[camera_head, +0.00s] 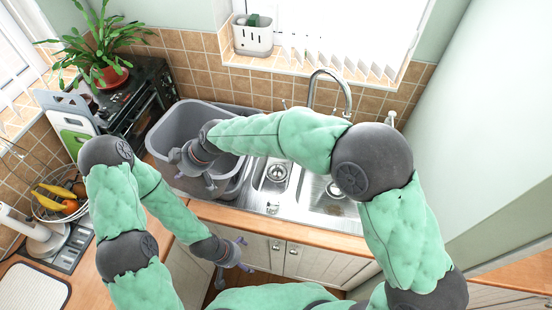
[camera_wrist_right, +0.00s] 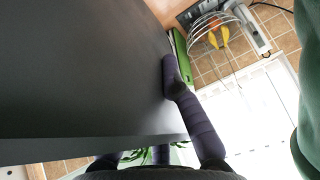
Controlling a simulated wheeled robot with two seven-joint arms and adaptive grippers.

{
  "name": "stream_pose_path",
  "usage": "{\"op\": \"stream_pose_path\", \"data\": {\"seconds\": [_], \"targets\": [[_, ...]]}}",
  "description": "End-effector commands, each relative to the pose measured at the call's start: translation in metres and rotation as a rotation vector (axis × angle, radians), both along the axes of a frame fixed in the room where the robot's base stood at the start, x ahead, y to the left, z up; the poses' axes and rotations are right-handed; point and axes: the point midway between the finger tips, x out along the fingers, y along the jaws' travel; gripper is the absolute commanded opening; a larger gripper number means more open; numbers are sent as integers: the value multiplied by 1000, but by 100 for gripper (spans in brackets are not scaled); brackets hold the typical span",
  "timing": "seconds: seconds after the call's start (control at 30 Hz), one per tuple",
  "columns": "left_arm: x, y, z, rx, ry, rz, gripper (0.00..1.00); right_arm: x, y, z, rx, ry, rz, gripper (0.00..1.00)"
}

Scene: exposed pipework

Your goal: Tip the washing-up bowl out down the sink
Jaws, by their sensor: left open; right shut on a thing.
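The grey washing-up bowl (camera_head: 176,128) is at the left end of the steel sink (camera_head: 296,207), below the tiled wall. My right gripper (camera_head: 212,186) reaches across from the right and is shut on the bowl's near side. In the right wrist view, the bowl's grey wall (camera_wrist_right: 85,70) fills the left, with a dark finger (camera_wrist_right: 178,80) against it. The bowl's contents cannot be made out. My left gripper (camera_head: 238,256) is open and empty, low in front of the cupboard doors, apart from the bowl. The sink shows a drain (camera_head: 277,172) right of the bowl.
A curved tap (camera_head: 331,92) stands behind the sink. A potted plant (camera_head: 110,75) sits on a black appliance (camera_head: 140,100) left of the bowl. A wire fruit basket (camera_head: 58,205) and chopping boards (camera_head: 72,122) stand further left. Cupboard doors (camera_head: 305,262) are below the counter.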

Motion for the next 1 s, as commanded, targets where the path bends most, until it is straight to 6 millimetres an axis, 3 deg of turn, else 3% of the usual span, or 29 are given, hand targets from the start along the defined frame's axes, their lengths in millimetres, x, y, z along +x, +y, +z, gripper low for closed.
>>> {"op": "stream_pose_path", "data": {"seconds": [1.0], "targets": [[0,0,97,0,0,0,100,-6,19,-21,-156,-41,11,0]]}}
